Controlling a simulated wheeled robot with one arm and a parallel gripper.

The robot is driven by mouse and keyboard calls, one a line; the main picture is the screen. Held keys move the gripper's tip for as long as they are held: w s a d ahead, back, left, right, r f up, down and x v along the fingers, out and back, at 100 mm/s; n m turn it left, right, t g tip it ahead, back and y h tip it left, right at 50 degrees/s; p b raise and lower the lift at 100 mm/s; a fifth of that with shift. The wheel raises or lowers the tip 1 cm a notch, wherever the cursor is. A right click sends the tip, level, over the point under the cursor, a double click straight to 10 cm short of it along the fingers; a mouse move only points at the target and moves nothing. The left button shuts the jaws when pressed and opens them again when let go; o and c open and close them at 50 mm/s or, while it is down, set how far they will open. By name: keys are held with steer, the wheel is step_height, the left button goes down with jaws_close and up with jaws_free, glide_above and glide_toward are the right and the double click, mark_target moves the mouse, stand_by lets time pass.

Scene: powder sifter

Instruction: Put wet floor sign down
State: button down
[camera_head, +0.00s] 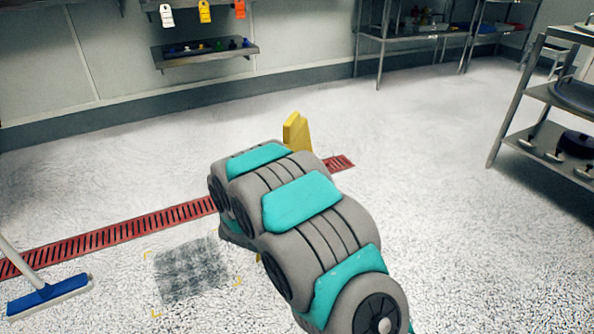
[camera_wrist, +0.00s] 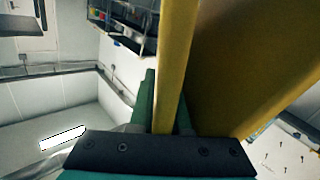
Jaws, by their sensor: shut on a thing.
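The wet floor sign is a yellow folding panel. In the wrist view it (camera_wrist: 240,62) fills the upper right, with one narrow edge running down between my fingers. In the head view only its top part (camera_head: 297,131) shows, standing up behind my arm. My gripper (camera_wrist: 165,112) is shut on the sign's narrow edge in the wrist view. In the head view my arm hides the gripper and the sign's lower part, so I cannot tell whether the sign touches the floor.
A dark patch (camera_head: 190,268) with yellow corner marks lies on the pale floor, left of my arm. A red drain grate (camera_head: 120,234) crosses the floor. A blue squeegee or broom (camera_head: 48,297) lies at the lower left. Metal racks (camera_head: 508,110) stand right and back.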

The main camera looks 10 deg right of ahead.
steer(key=w+d+f+b, duration=0.1)
steer(key=w+d+f, duration=0.2)
steer(key=w, duration=0.7)
steer(key=shift+f, duration=0.65)
steer(key=shift+w, duration=0.1)
steer(key=c, duration=0.9)
jaws_free()
steer(key=shift+f, duration=0.15)
steer(key=v, duration=1.2)
steer(key=shift+p, duration=0.3)
